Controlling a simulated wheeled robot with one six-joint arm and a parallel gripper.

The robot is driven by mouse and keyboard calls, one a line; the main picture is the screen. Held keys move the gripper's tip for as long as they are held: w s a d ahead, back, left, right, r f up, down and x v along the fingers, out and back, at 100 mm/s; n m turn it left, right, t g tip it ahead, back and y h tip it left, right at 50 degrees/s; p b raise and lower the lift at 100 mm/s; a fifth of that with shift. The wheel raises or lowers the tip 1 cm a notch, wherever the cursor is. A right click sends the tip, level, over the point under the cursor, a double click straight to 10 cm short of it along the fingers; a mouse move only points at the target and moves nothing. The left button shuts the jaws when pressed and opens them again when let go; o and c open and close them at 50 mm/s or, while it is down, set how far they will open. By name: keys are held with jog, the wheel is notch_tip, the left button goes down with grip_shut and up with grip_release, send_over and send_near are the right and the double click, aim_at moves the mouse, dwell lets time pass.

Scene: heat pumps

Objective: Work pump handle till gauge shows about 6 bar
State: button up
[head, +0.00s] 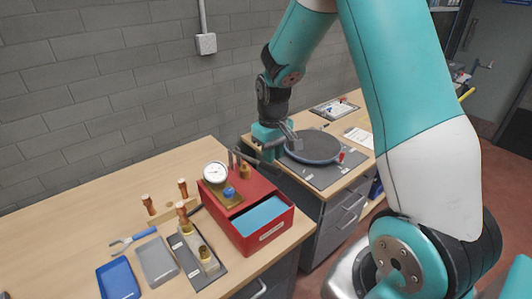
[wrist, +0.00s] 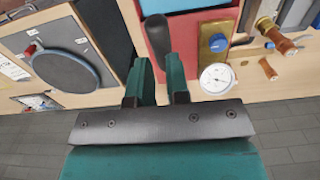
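The test pump is a red box (head: 255,212) with blue inside, at the right end of the left bench. Its round white gauge (head: 215,172) stands at the back left corner and also shows in the wrist view (wrist: 217,78). The needle reading is too small to tell. A blue knob (head: 229,192) sits on a brass block below the gauge. The dark pump handle (wrist: 157,36) points toward my gripper in the wrist view. My gripper (wrist: 160,62) is open, its two teal fingers either side of the handle's end, with gaps visible. In the head view my gripper (head: 281,142) is behind and right of the pump.
A blue tray (head: 118,279), a grey tray (head: 157,261), copper fittings (head: 183,188) and a blue-handled tool (head: 133,240) lie left of the pump. A round grey disc (head: 314,147) lies on the right bench. The grey wall is close behind.

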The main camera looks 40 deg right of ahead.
jog(key=shift+a+f+b, duration=0.1)
jog(key=shift+f+b, duration=0.55)
jog(key=shift+f, duration=0.65)
notch_tip(320, 180, down, 6)
jog(key=b, duration=0.4)
jog(key=shift+f+b, duration=0.7)
jog(key=shift+f, duration=0.25)
jog(key=shift+r, duration=0.1)
notch_tip(320, 180, up, 12)
jog(key=p, duration=1)
jog(key=shift+r, duration=0.2)
jog(key=shift+f, duration=0.1)
dwell(1.0)
